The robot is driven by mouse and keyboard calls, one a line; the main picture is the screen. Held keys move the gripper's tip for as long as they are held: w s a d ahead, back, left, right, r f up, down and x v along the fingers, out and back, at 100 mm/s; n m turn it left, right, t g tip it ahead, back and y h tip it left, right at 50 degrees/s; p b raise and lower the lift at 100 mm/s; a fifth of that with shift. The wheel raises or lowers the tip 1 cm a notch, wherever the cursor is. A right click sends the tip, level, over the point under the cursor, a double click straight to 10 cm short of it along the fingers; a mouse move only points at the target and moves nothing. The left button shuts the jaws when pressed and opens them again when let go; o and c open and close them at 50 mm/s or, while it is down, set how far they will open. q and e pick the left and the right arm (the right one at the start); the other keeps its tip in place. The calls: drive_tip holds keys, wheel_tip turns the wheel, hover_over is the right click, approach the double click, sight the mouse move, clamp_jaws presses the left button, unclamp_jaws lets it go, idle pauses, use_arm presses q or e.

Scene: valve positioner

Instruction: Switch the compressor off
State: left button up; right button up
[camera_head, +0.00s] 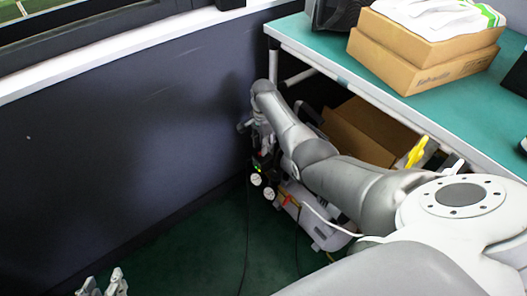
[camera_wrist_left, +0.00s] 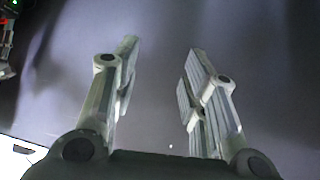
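The compressor (camera_head: 318,226) stands on the floor below the bench, with a pale body and a small red part. Two round white gauges (camera_head: 256,180) and a lit green light (camera_head: 257,168) are at its wall-side end. My right gripper (camera_head: 258,135) hangs close above this end; its fingers are too small and covered to read, and contact cannot be told. My left gripper (camera_head: 103,285) is at the bottom left, away from the compressor. In the left wrist view its fingers (camera_wrist_left: 160,85) are apart and empty. A green light (camera_wrist_left: 14,4) shows at that view's top left.
The dark wall (camera_head: 120,130) with a white sill (camera_head: 120,50) runs along the left. The green-topped bench (camera_head: 320,48) carries cardboard boxes (camera_head: 415,60). Another box (camera_head: 365,130) is under it. Dark cables hang to the green floor (camera_head: 215,250), which is otherwise open.

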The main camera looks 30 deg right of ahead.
wheel_tip(320, 180, down, 3)
drive_tip(key=shift+b, duration=0.8)
use_arm(q)
drive_tip(key=w+d+r+t+h, duration=0.1)
drive_tip(key=w+d+r+t, duration=0.1)
drive_tip(key=w+r+t, duration=0.3)
drive_tip(key=shift+w+d+r+h, duration=0.3)
drive_tip(key=shift+r, duration=1.05)
use_arm(e)
drive_tip(key=shift+f, duration=0.2)
clamp_jaws()
